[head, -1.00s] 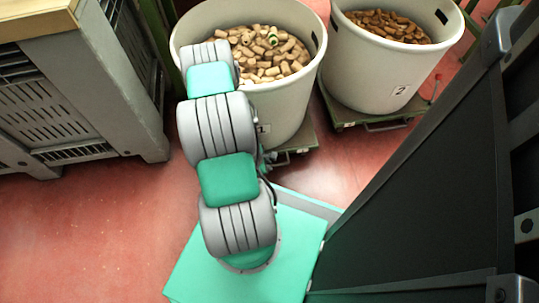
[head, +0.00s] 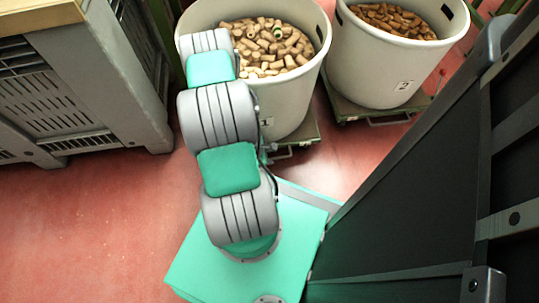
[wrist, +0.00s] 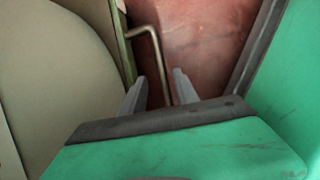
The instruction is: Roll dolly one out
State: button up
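Dolly one (head: 309,132) is a low green dolly under the pale bin marked 1 (head: 290,105), which is full of corks. The bin and my arm hide most of it. In the wrist view, its bent metal handle (wrist: 158,50) runs down between the two grey fingers of my gripper (wrist: 160,88). The fingers stand apart, one on each side of the bar, with no clear contact. The lower end of the bar is hidden behind the gripper body. In the head view my gripper is hidden behind my arm.
A second pale bin (head: 385,65) of corks stands on a green dolly (head: 350,113) close on the right. A grey slatted crate (head: 120,75) stands at the left. A dark panelled structure (head: 410,190) fills the right. Red floor (head: 90,220) is clear at lower left.

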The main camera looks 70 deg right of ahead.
jog(key=p+v, duration=0.4)
jog(key=v, duration=0.2)
jog(key=shift+s+a, duration=0.1)
jog(key=shift+a, duration=0.05)
